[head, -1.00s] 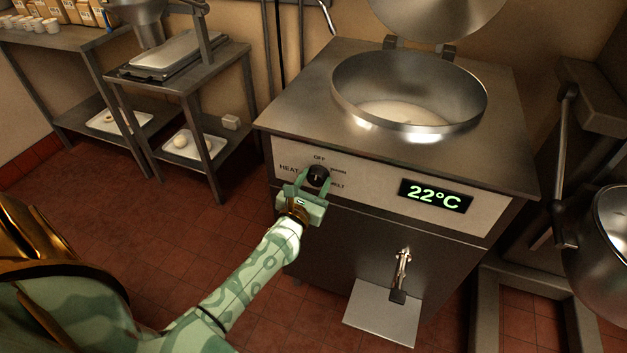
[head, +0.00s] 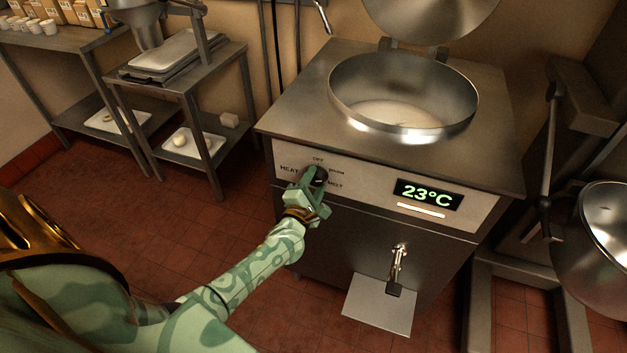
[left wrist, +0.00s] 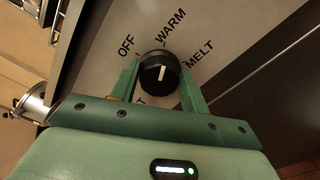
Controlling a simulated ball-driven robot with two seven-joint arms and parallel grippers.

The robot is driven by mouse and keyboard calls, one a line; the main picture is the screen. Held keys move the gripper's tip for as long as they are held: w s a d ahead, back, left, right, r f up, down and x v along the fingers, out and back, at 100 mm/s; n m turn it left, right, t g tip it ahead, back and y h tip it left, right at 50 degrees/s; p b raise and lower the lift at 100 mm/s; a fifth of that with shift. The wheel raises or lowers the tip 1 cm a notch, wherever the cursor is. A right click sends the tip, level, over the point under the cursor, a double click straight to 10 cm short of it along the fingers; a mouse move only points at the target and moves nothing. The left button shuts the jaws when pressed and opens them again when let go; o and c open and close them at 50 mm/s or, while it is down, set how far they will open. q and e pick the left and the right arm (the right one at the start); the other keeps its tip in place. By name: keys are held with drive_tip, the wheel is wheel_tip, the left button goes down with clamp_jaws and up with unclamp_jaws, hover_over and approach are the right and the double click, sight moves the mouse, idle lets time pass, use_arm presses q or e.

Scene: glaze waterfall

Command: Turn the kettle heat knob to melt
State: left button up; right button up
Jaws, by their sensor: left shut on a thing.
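The black heat knob (head: 317,175) sits on the left of the kettle's (head: 295,110) pale front panel, amid the labels HEAT, OFF, WARM and MELT. My left gripper (head: 315,182) is shut on the knob, partly hiding it. In the left wrist view, the gripper's (left wrist: 160,78) green fingers are on either side of the knob (left wrist: 160,73). Its white pointer line is roughly upright in that view, toward the WARM (left wrist: 171,27) mark, with MELT (left wrist: 200,53) farther right. The display (head: 428,193) reads 23°C, with a lit bar (head: 421,210) below it. My right gripper is not in view.
A drain tap (head: 398,265) sticks out below the panel above a pale plate (head: 380,307). Another steel vessel (head: 600,245) stands at the right. A steel side table (head: 225,60) stands at the left. Red floor tiles between them are clear.

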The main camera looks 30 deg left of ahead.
use_arm(q)
drive_tip(key=m+p, duration=0.1)
drive_tip(key=m, duration=0.4)
drive_tip(key=shift+m+p, duration=0.3)
drive_tip(key=m, duration=0.3)
drive_tip(key=m+p, duration=0.1)
drive_tip(key=m, duration=0.1)
drive_tip(key=shift+f+m, duration=0.25)
drive_tip(key=shift+m, duration=0.05)
drive_tip(key=o, duration=1)
drive_tip(key=shift+s+d+p, duration=0.15)
drive_tip(key=shift+s+p, duration=0.2)
drive_tip(key=shift+s, duration=0.15)
drive_tip(key=p+v, duration=0.3)
drive_tip(key=v, duration=1.2)
drive_tip(key=shift+s, duration=0.2)
drive_tip(key=shift+f, duration=0.1)
